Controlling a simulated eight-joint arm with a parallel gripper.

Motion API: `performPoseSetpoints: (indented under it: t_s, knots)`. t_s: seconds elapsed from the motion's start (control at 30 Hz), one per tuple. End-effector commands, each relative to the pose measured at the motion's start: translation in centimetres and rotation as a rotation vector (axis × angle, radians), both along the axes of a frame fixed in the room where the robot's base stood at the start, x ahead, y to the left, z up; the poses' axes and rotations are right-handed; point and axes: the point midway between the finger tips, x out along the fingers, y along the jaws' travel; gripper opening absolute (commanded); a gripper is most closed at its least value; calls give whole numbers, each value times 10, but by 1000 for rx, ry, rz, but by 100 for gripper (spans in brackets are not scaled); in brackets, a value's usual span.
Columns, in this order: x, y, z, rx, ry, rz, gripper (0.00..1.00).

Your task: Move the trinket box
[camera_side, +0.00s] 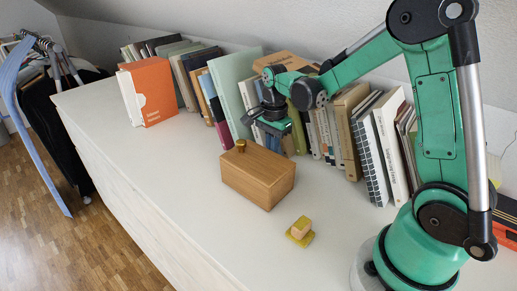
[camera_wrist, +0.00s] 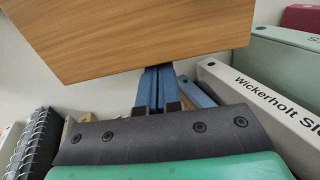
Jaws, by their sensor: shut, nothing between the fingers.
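Books (camera_side: 335,130) line the wall behind the box, close to my gripper. An orange box file (camera_side: 151,92) stands at the far left. A small wooden block on a yellow piece (camera_side: 299,231) lies in front of the box. The white top (camera_side: 165,180) is clear to the left.

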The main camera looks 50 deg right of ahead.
Motion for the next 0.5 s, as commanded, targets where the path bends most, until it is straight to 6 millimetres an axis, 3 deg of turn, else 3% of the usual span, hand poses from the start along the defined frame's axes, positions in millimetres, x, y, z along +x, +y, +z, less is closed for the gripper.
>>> performPoseSetpoints:
  t_s: [0.13,0.23,0.5]
  knots:
    - [0,2,0,0,0,1,0]
    - [1,16,0,1,0,6,0]
    - [6,90,0,2,1,11,0]
